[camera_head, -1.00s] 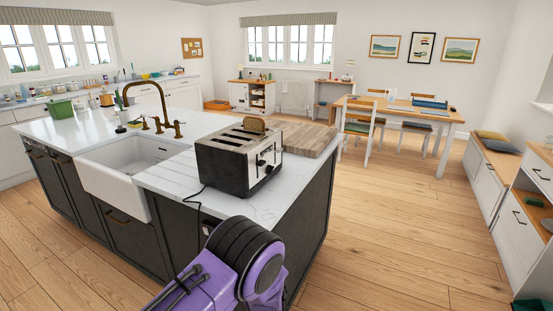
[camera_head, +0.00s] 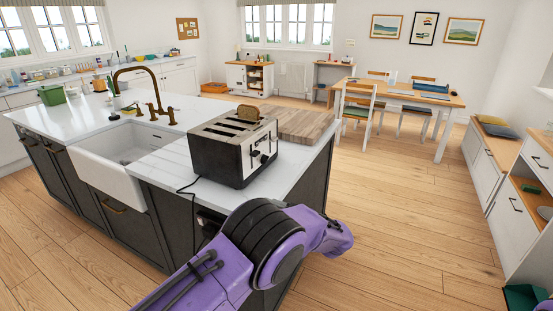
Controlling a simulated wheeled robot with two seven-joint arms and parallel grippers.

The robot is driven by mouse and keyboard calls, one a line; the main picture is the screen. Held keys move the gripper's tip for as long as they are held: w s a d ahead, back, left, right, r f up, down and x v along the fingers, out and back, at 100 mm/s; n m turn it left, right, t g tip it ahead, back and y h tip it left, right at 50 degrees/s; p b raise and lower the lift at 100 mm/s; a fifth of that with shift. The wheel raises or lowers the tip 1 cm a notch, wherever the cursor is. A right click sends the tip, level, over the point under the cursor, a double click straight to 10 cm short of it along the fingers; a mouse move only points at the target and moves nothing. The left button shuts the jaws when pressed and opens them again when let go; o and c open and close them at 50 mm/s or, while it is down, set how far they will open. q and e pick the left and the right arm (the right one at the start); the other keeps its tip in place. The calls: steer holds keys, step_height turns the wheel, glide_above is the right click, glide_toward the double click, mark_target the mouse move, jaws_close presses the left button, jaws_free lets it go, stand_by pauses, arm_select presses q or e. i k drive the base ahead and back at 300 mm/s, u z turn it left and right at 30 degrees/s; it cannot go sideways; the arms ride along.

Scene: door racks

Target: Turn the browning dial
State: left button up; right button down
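A black and silver toaster (camera_head: 229,152) stands upright on the white worktop of the kitchen island, near its front right end. Neither gripper shows in the view.
The white island worktop (camera_head: 83,119) holds a white sink (camera_head: 104,172) and a brass tap (camera_head: 147,90) left of the toaster. A wooden board (camera_head: 300,122) lies behind the toaster. A dark cord hangs over the front edge. Open wooden floor (camera_head: 400,210) lies to the right.

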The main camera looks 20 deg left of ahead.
mark_target(264, 159)
steer(key=i, duration=0.9)
